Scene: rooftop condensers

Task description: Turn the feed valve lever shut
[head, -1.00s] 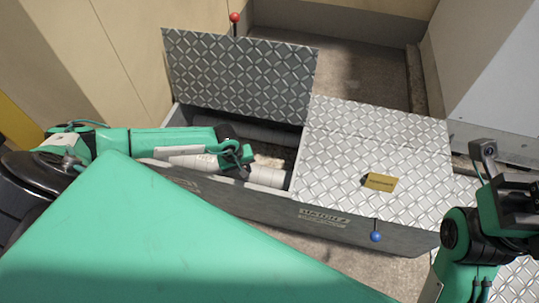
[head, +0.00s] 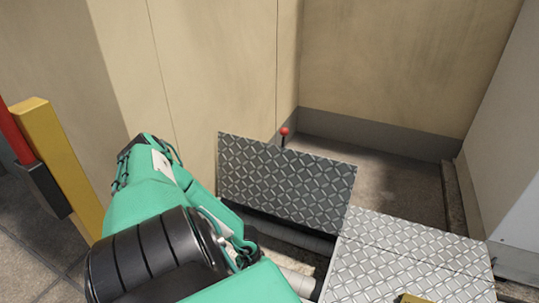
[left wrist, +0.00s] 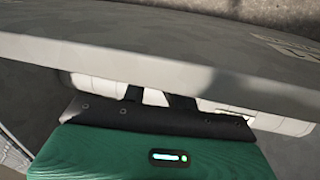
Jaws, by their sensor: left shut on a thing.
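In the head view my left arm covers the near side of the open trench, where a pipe (head: 297,283) shows. The gripper's fingertips are hidden there. My right gripper is out of view.
A raised diamond-plate lid (head: 285,175) stands behind the trench, with a red ball knob (head: 285,131) beyond it. A closed plate (head: 405,260) lies to the right. Beige walls (head: 385,60) rise behind. A yellow post (head: 62,165) stands at left.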

